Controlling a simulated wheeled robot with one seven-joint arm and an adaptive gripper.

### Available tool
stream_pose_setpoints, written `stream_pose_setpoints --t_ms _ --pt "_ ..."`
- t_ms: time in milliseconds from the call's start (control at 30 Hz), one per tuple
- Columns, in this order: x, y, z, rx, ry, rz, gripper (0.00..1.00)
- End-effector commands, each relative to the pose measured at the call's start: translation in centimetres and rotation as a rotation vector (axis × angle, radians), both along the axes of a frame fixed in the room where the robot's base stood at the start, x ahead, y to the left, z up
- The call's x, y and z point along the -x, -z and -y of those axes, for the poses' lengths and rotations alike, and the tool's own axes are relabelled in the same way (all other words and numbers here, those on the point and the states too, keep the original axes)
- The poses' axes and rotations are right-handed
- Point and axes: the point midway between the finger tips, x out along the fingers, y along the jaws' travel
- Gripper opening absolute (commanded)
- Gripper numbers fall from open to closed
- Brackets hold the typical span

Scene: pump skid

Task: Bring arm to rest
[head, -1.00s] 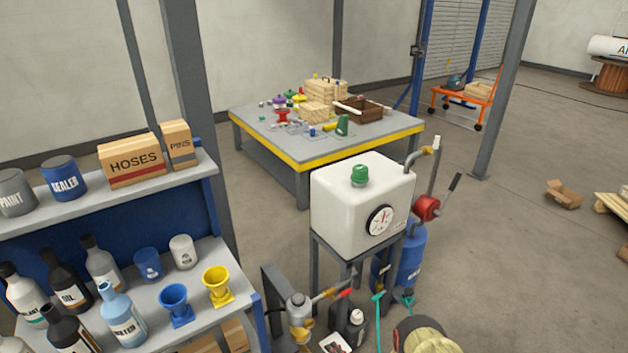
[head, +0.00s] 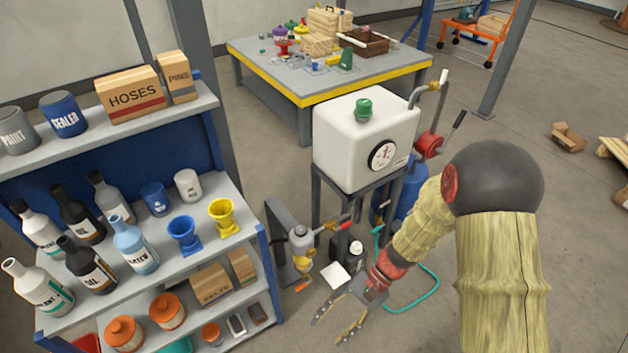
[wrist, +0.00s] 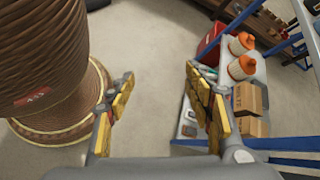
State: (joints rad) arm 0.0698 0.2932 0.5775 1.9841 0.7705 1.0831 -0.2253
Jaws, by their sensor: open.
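My gripper (head: 341,318) is open in the head view, low over the floor in front of the pump skid, to the right of the shelf. Its fingers are spread and nothing is between them. In the wrist view my gripper (wrist: 160,110) also shows its two fingers apart, with bare floor between them. My arm (head: 440,220) comes in from the right, bent at a dark round joint, and hides part of the floor and the skid's right side.
A shelf (head: 222,251) with bottles, funnels and boxes stands at the left; it also shows in the wrist view (wrist: 290,143). The white tank (head: 340,145) stands beyond my gripper. A teal hose (head: 432,290) lies on the floor. A workbench (head: 315,92) is behind.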

Motion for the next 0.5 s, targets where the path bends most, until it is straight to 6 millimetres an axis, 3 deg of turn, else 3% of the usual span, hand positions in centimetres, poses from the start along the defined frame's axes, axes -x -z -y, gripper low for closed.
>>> stream_pose_setpoints --t_ms 33,500 --pt "0.1 -1.8 1.2 0.049 -0.040 0.048 0.52" --pt "1.2 -15.2 11.4 0.471 -0.298 0.519 0.52"
